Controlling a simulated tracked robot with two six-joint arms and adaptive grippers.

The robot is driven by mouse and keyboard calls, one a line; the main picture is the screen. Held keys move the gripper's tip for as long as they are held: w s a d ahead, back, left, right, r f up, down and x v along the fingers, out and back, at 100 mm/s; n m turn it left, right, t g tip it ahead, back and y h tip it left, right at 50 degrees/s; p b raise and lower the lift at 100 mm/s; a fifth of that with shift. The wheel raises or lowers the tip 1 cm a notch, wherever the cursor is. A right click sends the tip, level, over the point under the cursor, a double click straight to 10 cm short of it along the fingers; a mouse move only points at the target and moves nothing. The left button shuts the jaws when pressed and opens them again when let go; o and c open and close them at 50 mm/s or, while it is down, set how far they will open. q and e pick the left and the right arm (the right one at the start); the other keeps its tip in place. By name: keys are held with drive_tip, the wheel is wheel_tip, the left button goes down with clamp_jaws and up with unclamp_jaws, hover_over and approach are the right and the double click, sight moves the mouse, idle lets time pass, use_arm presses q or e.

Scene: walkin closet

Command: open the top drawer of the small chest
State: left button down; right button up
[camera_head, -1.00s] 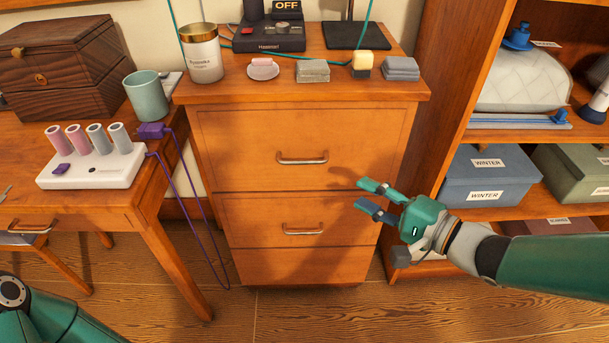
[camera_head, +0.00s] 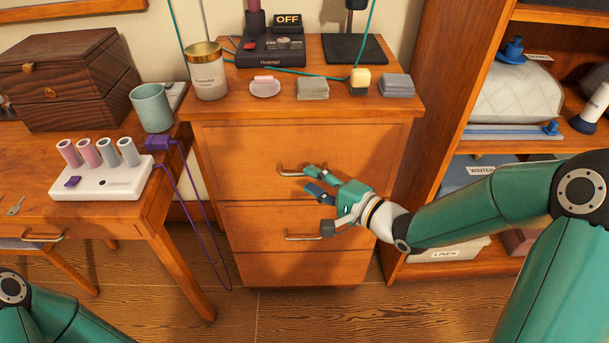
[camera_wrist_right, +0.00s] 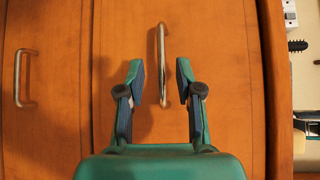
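The small chest (camera_head: 230,150) stands in the middle of the head view with its drawers closed. The top drawer (camera_head: 240,170) has a metal bar handle (camera_head: 290,173), which also shows upright in the right wrist view (camera_wrist_right: 162,50). My right gripper (camera_head: 310,183) is open and empty in front of the top drawer, close to its handle. In the right wrist view the fingers (camera_wrist_right: 160,85) are spread, with the handle's lower part between them, nearer the right finger. My left gripper is out of view; only part of the left arm shows.
On the chest top stand a candle jar (camera_head: 206,75), a small dish (camera_head: 265,88), grey blocks (camera_head: 312,88) and a black device (camera_head: 270,50). A purple cable (camera_head: 190,200) hangs from the desk at left. An open shelf (camera_head: 440,130) stands at right.

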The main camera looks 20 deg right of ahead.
sight(302, 173)
drive_tip(key=shift+x, duration=2.05)
drive_tip(key=shift+c, duration=0.3)
clamp_jaws()
